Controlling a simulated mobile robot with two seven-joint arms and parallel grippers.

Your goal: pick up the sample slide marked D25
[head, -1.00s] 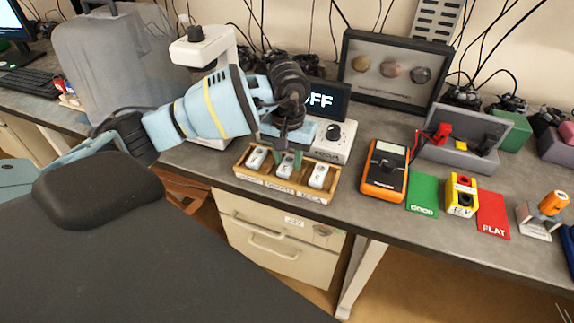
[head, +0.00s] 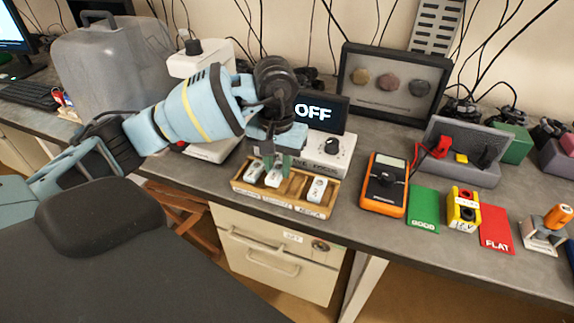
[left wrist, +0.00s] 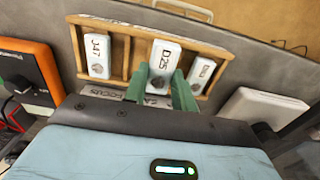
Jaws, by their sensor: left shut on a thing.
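The white sample slide marked D25 (left wrist: 160,65) is between the green fingertips of my left gripper (left wrist: 158,90). In the head view this slide (head: 272,179) is partly behind the fingers of my left gripper (head: 278,164). My left gripper is shut on it. The slide looks closer to the wrist camera than its neighbours and seems raised above the wooden rack (head: 296,188). A slide marked J47 (left wrist: 98,56) sits in the rack at the left of the wrist view, and another slide (left wrist: 201,75) sits at the right. My right gripper is not in view.
The focus box (head: 331,148) and OFF display (head: 317,112) stand behind the rack. An orange multimeter (head: 385,185), green card (head: 424,210) and yellow block (head: 463,208) are to the right. The bench edge is just in front of the rack.

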